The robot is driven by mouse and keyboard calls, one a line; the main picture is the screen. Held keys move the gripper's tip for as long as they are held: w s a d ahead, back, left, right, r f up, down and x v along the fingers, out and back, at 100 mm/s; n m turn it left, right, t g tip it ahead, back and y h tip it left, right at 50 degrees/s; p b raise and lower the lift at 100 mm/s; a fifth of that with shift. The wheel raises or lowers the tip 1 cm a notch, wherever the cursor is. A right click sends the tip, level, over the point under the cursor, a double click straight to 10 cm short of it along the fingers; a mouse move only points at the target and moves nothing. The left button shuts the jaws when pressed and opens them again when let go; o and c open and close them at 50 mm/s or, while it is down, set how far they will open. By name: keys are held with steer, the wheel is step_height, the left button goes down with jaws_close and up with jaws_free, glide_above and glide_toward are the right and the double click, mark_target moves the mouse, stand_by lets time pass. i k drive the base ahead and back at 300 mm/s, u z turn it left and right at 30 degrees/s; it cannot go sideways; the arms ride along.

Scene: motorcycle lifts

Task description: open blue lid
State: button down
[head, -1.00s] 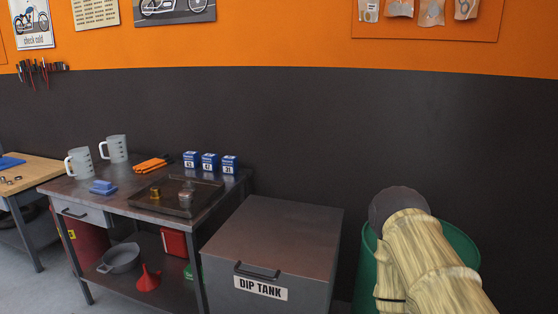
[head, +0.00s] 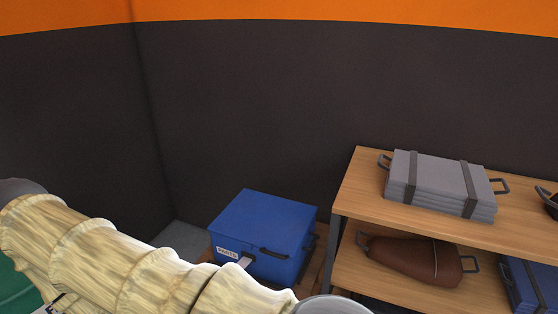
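A blue box (head: 254,241) with a flat blue lid (head: 265,213) sits low near the room corner, left of a wooden shelf. The lid looks closed. A dark handle (head: 275,254) is on its front, beside a white label (head: 228,251) whose wording is too small to read surely. My arm, in a pale ribbed sleeve, crosses the lower left of the view and covers part of the floor before the box. My gripper cannot be seen.
A two-level wooden shelf (head: 452,240) stands at right. It bears a grey strapped case (head: 440,184), a brown bag (head: 415,260) and another blue item (head: 532,285). Dark walls meet behind the box. A green bin (head: 14,290) is at lower left.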

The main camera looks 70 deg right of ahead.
mark_target(274, 225)
steer(key=z, duration=2)
steer(key=k, duration=0.5)
steer(key=z, duration=0.8)
steer(key=i, duration=0.8)
steer(key=u, duration=1.35)
